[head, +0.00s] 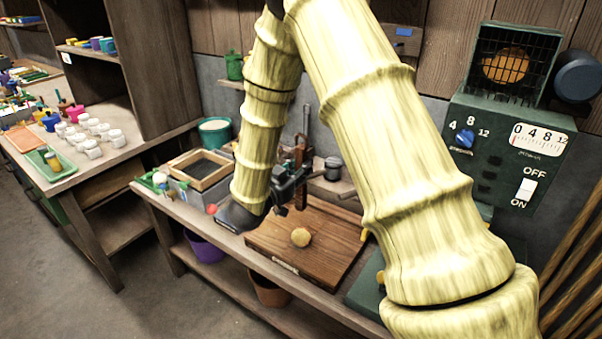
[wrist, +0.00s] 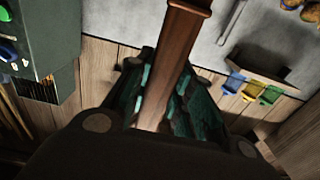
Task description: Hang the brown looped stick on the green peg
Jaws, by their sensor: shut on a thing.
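The brown stick (wrist: 172,62) shows in the wrist view as a square-edged bar between the teal pads of my gripper (wrist: 163,100). Its loop is not visible. In the head view my gripper (head: 292,188) is above the wooden board, with a brown upright piece of the stick (head: 299,152) at it. In the wrist view a green piece (wrist: 270,96), which looks like the green peg, is on the plank wall, to the right of and apart from the stick. My arm hides that part of the wall in the head view.
Beside the green piece are a yellow one (wrist: 251,91) and a blue one (wrist: 233,84). A wooden board (head: 330,235) with a round tan lump (head: 301,237) lies on the bench. A green machine (head: 500,140) stands at right, a framed tray (head: 200,170) at left.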

